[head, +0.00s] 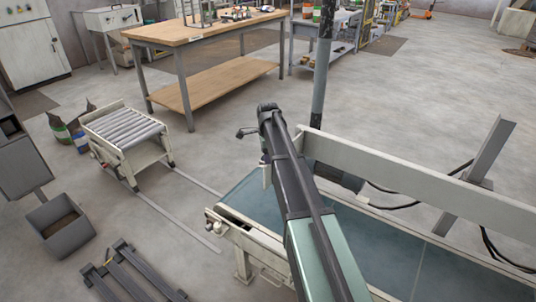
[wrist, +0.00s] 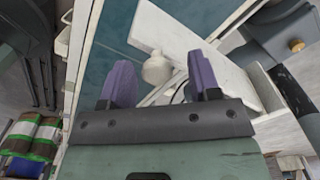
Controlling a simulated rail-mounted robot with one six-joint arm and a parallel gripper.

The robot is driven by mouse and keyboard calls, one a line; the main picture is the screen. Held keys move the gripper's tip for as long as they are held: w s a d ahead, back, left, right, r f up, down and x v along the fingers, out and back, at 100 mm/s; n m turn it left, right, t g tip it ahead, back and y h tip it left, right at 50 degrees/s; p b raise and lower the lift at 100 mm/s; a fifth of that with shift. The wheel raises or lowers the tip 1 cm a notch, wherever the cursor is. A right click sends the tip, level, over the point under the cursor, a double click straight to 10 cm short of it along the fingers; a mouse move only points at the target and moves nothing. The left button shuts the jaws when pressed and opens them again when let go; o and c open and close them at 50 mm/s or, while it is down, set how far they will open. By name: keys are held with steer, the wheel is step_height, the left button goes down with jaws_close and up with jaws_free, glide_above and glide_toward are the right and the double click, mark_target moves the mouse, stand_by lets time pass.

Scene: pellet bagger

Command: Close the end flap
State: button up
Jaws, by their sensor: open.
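A pale plate with a rounded, knob-like grip (wrist: 157,70) shows ahead of my gripper (wrist: 160,82) in the wrist view. The plate (wrist: 190,45) appears to be the end flap, and it lies slanted over the blue-green belt. My gripper's two purple fingers are apart, with the knob between their tips in the picture. I cannot tell whether they touch it. In the head view my dark arm hides most of the gripper and the flap; only a small pale edge (head: 267,176) shows beside the arm, above the belt.
The conveyor belt (head: 250,197) runs to the lower right, with a long pale side rail (head: 420,185) along its far side. A dark post (head: 321,75) stands behind. A roller stand (head: 125,130) is at left, a grey bin (head: 62,228) at lower left.

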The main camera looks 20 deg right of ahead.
steer(key=shift+r, duration=0.1)
step_height(320, 180, up, 11)
steer(key=p, duration=1.1)
steer(key=shift+f, duration=0.2)
steer(key=s+a+r+n+p, duration=0.2)
steer(key=s+a+n, duration=0.3)
steer(key=s, duration=0.5)
steer(key=s+a+r+n+p, duration=0.3)
steer(key=s+a+n, duration=0.3)
steer(key=s+n, duration=0.3)
steer(key=s+a+r+n+p, duration=0.3)
steer(key=s+a+n, duration=0.3)
steer(key=s, duration=0.4)
steer(key=shift+s+r+n, duration=0.15)
steer(key=shift+s+n, duration=0.25)
